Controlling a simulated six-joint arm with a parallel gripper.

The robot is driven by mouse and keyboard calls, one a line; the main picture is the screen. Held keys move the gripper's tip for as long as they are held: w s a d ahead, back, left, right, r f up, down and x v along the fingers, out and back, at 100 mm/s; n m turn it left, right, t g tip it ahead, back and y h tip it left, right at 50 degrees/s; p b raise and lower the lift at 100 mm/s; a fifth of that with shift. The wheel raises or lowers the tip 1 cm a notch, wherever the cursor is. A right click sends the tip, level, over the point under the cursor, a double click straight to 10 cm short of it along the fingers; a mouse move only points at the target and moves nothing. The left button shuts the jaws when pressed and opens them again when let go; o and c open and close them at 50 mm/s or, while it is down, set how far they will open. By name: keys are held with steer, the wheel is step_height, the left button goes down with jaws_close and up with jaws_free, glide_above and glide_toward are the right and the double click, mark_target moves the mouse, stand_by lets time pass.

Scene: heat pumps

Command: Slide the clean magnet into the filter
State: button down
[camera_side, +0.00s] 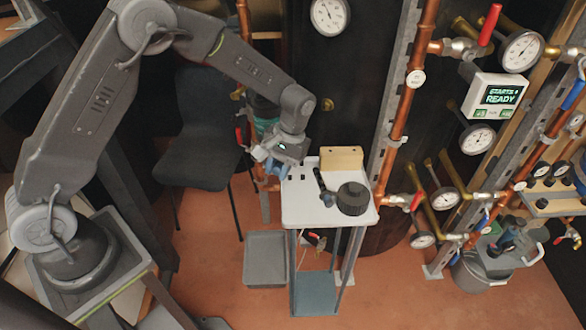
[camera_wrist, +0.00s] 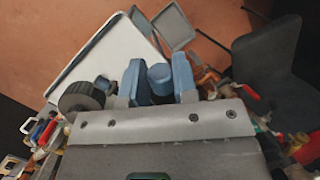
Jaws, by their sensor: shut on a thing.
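My gripper (camera_side: 268,170) is over the back left corner of the small white table. In the wrist view its two blue fingers (camera_wrist: 159,82) stand on either side of a blue round-ended piece (camera_wrist: 160,77), which looks like the magnet's top. The rest of that piece is hidden. A dark rod (camera_side: 320,182) with a thicker foot lies on the table, beside a black ridged round cap (camera_side: 352,199). I cannot clearly pick out the filter; copper pipework with valves shows behind the gripper, partly covered by the arm.
The white table (camera_side: 300,212) also carries a tan block (camera_side: 341,158). A dark chair (camera_side: 205,150) stands to the left, and a grey bin (camera_side: 266,260) is on the floor. Pipes with gauges and a red-handled valve (camera_side: 417,201) crowd the right side.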

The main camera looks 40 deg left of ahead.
steer(key=w+a+r+n+t+h, duration=0.4)
steer(key=w+a+r+n+h, duration=0.3)
steer(key=r+n+h, duration=0.15)
steer(key=w+a+r+n+t+h, duration=0.4)
steer(key=w+a+r+n+h, duration=0.35)
steer(key=r+n, duration=0.25)
steer(key=w+a+n+t, duration=0.1)
steer(key=a+n+t, duration=0.1)
steer(key=a+t, duration=0.2)
steer(key=shift+w+a+r+n+t+y, duration=0.35)
steer(key=shift+w+a+r+t, duration=0.1)
steer(key=shift+a, duration=1.3)
steer(key=shift+f, duration=1.5)
steer(key=shift+f, duration=0.4)
steer(key=shift+f, duration=0.3)
